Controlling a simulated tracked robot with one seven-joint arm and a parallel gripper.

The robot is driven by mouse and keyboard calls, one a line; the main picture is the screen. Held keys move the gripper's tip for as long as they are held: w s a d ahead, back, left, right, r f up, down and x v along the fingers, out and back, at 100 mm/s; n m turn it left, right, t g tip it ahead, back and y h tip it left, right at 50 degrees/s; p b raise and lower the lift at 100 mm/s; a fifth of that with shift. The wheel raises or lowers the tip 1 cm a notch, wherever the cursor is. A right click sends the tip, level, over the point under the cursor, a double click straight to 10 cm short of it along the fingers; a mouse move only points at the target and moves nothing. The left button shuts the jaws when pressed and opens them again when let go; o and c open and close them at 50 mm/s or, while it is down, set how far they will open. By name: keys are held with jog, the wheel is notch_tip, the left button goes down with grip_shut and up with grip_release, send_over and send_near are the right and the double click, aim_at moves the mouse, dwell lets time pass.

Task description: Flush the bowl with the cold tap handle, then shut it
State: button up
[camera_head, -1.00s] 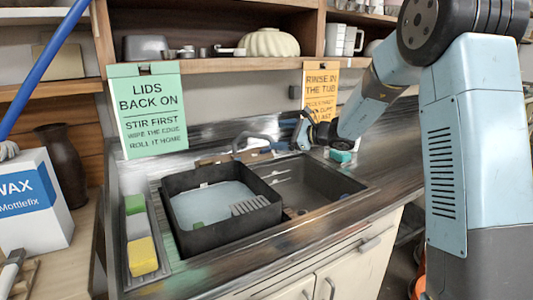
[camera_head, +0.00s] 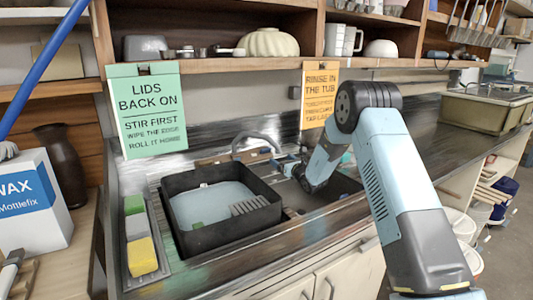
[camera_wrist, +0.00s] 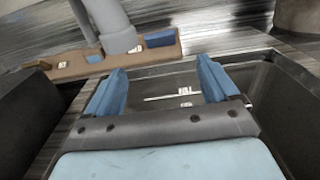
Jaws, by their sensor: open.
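The tap has a brown base plate (camera_wrist: 128,58) and a grey spout (camera_wrist: 112,28) in the wrist view. A blue handle (camera_wrist: 160,39) sits at the plate's right part; a smaller blue piece lies left of the spout. In the head view the spout (camera_head: 252,137) arches behind the sink. My gripper (camera_wrist: 160,73) is open and empty, its two blue fingers apart from the handle. In the head view my gripper (camera_head: 285,166) is over the sink, just right of the tap. The right sink bowl (camera_head: 345,186) is partly hidden by my arm.
A black tub (camera_head: 222,232) of pale liquid stands in the sink's left side. A narrow tray (camera_head: 163,215) holds green, grey and yellow sponges. A green sign (camera_head: 147,110) and an orange sign (camera_head: 319,95) hang behind. The counter (camera_head: 400,135) at right is mostly clear.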

aim_at(267, 150)
jog(key=x, duration=1.2)
jog(key=shift+w+a, duration=0.1)
jog(key=shift+a, duration=0.05)
jog(key=shift+c, duration=0.3)
